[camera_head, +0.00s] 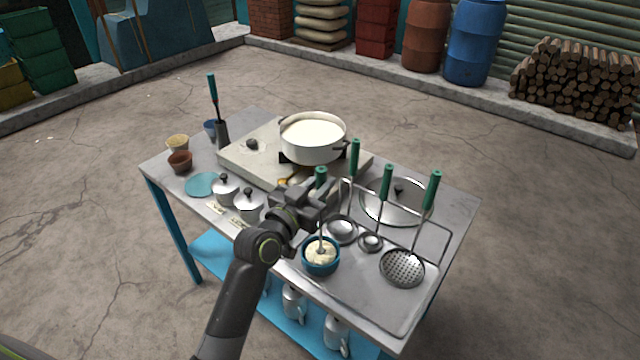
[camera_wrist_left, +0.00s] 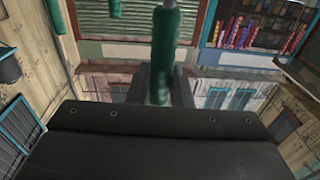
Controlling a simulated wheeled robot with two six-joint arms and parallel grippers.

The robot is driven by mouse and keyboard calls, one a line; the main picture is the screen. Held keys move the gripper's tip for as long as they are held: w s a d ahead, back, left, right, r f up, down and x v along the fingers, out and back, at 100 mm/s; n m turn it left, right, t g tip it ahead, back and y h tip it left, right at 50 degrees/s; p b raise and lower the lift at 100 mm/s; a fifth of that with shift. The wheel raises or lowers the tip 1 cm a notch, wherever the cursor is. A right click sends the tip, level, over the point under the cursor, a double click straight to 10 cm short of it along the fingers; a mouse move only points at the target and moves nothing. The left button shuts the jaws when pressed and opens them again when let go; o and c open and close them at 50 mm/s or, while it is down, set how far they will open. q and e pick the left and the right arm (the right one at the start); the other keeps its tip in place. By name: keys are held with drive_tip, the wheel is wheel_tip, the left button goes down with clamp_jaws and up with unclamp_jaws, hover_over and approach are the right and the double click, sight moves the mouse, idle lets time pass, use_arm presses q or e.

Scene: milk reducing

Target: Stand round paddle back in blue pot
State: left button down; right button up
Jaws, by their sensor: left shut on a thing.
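The round paddle has a green handle (camera_head: 320,176) that stands upright, and its thin rod runs down into the blue pot (camera_head: 320,271). The pot sits at the front of the metal table and holds a pale, creamy content. The paddle's round end is hidden in or behind that content. In the left wrist view the green handle (camera_wrist_left: 163,50) rises between the fingers. My right gripper is not in view.
A white pot of milk (camera_head: 313,142) stands on the stove block behind. Lidded metal jars (camera_head: 248,207) and a teal disc (camera_head: 201,185) are left.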

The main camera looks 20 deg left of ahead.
use_arm(q)
drive_tip(key=shift+f, duration=0.2)
drive_tip(key=c, duration=1.2)
unclamp_jaws()
drive_tip(key=r+b+v, duration=0.1)
drive_tip(key=b+v, duration=0.3)
drive_tip(key=v, duration=1.3)
drive_tip(key=shift+s+f, duration=0.25)
drive_tip(key=shift+f, duration=0.25)
drive_tip(key=shift+a, duration=0.1)
